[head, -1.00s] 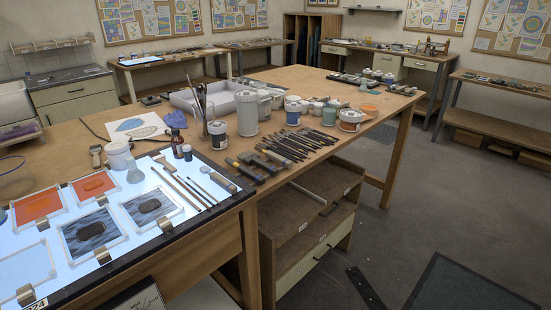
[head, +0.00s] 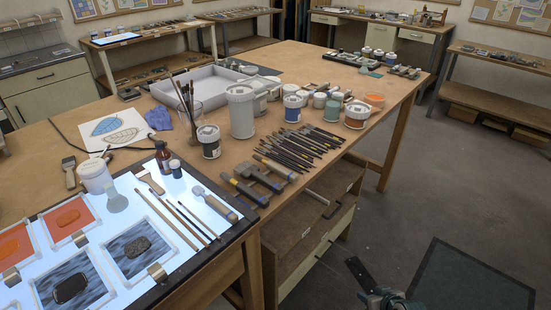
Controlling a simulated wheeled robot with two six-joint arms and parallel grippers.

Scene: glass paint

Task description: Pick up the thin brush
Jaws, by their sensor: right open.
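Several slim, long-handled brushes lie side by side on the lit white panel (head: 188,187) at the left in the head view. One thin brush (head: 171,220) lies on the left of this group, with another (head: 186,222) and a third (head: 197,218) beside it. I cannot tell which one is the task's thin brush. My right gripper (head: 364,275) shows at the bottom, right of centre, over the floor and well apart from the brushes. It is open and nothing shows in it. My left gripper is not in view.
A wide-handled tool (head: 216,202) lies right of the brushes. Clamps (head: 252,187) and a row of dark tools (head: 297,150) lie on the wooden table. A white jar (head: 95,176), a brown bottle (head: 162,157) and framed panes (head: 138,248) surround the brushes.

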